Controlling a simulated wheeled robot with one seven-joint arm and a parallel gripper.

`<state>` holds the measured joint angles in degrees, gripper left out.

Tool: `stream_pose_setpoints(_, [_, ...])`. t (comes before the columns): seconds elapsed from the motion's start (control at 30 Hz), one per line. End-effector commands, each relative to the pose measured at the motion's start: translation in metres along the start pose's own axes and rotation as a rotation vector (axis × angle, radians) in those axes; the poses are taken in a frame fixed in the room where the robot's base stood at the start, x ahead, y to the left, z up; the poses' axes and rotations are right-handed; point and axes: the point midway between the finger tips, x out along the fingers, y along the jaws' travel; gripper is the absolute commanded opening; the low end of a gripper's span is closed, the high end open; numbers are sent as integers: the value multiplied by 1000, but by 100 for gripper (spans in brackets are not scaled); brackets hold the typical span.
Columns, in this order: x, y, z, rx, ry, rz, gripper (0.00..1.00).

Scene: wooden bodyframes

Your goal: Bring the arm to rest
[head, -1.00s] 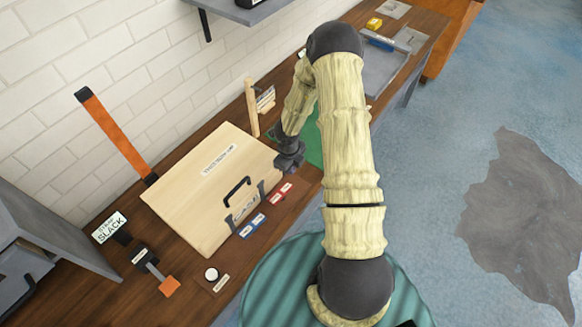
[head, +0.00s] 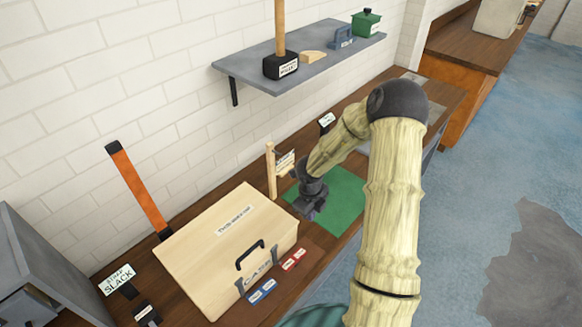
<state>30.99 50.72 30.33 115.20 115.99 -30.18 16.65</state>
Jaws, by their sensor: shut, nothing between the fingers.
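My arm, with pale wood-like links and dark joints, rises at the right of the head view and bends down to the left. My gripper (head: 311,214) hangs low over the left part of a green mat (head: 343,200) on the bench. It is just right of the wooden case's far right corner and appears apart from it. The gripper is small and dark here, shut and empty. The wooden case (head: 205,254) is closed, with a black handle and a label on its lid.
An orange lever (head: 137,187) stands behind the case. A wooden post (head: 271,170) stands near my gripper. A grey wall shelf (head: 300,62) above holds a mallet (head: 281,65) and a green box (head: 366,22). Blue (head: 262,291) and red (head: 294,260) tags lie before the case.

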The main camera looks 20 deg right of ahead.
Motion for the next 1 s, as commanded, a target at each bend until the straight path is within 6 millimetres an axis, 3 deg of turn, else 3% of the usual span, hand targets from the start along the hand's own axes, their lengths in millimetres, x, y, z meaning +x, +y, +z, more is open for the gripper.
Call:
stream_pose_setpoints(0.2, [-2,-1,2,-26,-9,-15,0])
stream_pose_setpoints(0.37, [-16,-8,12,-197,-61,-102,0])
stream_pose_setpoints(0.5, [-39,-8,26,-469,-131,-214,0])
stream_pose_setpoints(0.67, [-69,4,39,-807,-196,-316,0])
stream_pose_setpoints(0.83, [-97,31,42,-1170,-236,-386,0])
stream_pose_setpoints(1.0, [-119,63,29,-1529,-243,-418,0])
